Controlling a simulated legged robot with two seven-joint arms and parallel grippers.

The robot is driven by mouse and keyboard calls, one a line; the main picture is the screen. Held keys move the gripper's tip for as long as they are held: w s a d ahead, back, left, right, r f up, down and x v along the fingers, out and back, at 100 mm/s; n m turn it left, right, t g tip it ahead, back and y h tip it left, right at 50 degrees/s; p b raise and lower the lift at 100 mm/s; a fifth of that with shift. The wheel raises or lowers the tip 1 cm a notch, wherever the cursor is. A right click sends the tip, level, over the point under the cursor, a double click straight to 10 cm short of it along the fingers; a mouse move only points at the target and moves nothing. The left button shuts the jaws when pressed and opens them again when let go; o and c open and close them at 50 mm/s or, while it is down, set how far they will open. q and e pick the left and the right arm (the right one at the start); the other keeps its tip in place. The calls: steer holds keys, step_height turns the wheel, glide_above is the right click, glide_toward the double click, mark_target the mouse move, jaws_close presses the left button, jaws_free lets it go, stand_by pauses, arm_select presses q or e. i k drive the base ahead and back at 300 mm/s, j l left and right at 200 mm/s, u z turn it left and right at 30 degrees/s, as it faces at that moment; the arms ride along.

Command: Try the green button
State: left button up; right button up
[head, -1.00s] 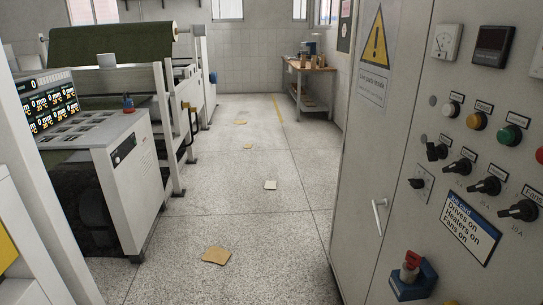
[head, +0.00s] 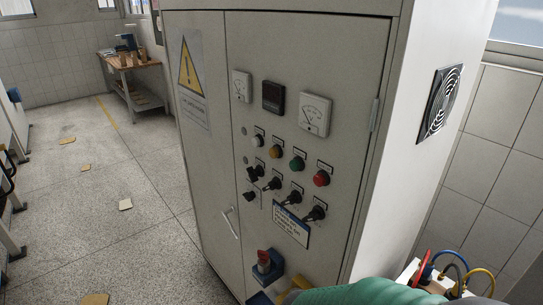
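The green button (head: 297,163) is a small round button on the door of a tall grey control cabinet (head: 340,55). It sits in a row between a yellow button (head: 275,154) on its left and a red button (head: 321,178) on its right. A white button (head: 257,140) is at the row's left end. Black rotary switches (head: 295,195) sit below the row. Neither of my grippers is in view, and nothing touches the green button.
A blue-based red switch (head: 265,262) is low on the cabinet. A green rounded object (head: 370,291) and coloured cables (head: 455,265) are at the bottom right. Open floor (head: 100,220) lies left, with scattered paper pieces and a wooden table (head: 135,68) at the back.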

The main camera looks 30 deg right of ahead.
mark_target(294, 165)
steer(key=z, duration=1)
